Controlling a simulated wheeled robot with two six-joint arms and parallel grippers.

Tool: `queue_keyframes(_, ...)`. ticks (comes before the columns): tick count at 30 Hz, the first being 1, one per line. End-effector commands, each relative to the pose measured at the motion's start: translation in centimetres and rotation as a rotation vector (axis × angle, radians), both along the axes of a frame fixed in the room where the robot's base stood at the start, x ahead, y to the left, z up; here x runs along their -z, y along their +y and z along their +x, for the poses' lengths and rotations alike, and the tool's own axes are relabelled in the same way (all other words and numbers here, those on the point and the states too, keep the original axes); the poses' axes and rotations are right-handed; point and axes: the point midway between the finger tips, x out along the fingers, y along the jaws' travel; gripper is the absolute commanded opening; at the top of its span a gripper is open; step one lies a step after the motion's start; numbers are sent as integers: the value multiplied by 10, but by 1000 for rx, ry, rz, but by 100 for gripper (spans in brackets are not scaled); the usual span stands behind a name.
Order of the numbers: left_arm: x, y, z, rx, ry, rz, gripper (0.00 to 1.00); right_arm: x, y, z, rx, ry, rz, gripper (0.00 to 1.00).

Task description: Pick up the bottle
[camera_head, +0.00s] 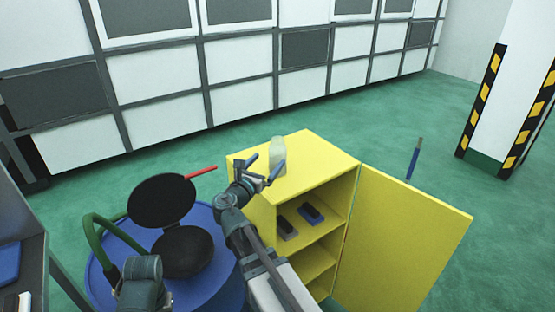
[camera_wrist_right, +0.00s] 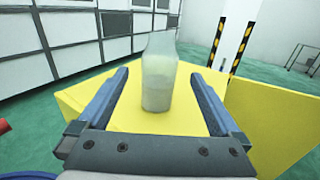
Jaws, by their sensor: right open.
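The bottle (camera_head: 278,153) is pale and translucent, and stands upright on top of the yellow cabinet (camera_head: 318,160). In the right wrist view the bottle (camera_wrist_right: 158,85) is centred between the two blue fingers, with a visible gap on each side. I cannot see my left gripper.
The cabinet's yellow door (camera_head: 405,240) stands open to the right, and dark-topped blocks (camera_head: 311,213) lie on a shelf. A striped pillar (camera_head: 512,100) is farther back.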

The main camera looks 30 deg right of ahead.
Motion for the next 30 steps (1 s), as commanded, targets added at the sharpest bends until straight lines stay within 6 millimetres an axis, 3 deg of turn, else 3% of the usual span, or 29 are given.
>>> queue_keyframes(6, 1, 0, 0, 0, 0, 0, 49, 1, -34, 25, 3, -1, 2, 100)
queue_keyframes(21, 2, 0, 0, 0, 0, 0, 49, 3, -53, 37, 1, -1, 3, 100)
queue_keyframes(30, 7, 0, 0, 0, 0, 0, 49, 7, -86, 61, 3, -1, 3, 100)
